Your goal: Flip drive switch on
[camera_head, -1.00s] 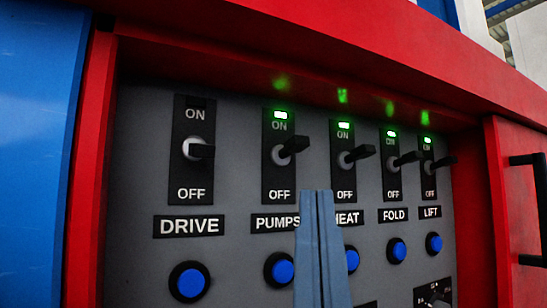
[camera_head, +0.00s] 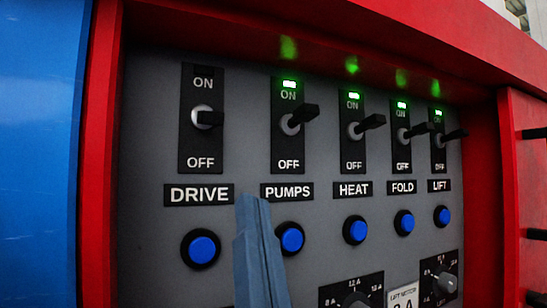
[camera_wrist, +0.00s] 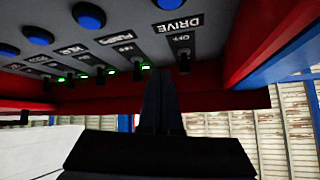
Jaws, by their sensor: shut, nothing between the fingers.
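In the wrist view, the panel is upside down; the drive switch (camera_wrist: 184,60) shows just right of the dark fingertips (camera_wrist: 161,75). I cannot tell any contact there.
The PUMPS switch (camera_head: 300,118), HEAT switch (camera_head: 366,125), FOLD switch (camera_head: 415,130) and LIFT switch (camera_head: 450,135) each have a lit green lamp. Blue buttons (camera_head: 200,248) and dials (camera_head: 440,283) lie below. A red frame (camera_head: 97,130) edges the recessed grey panel.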

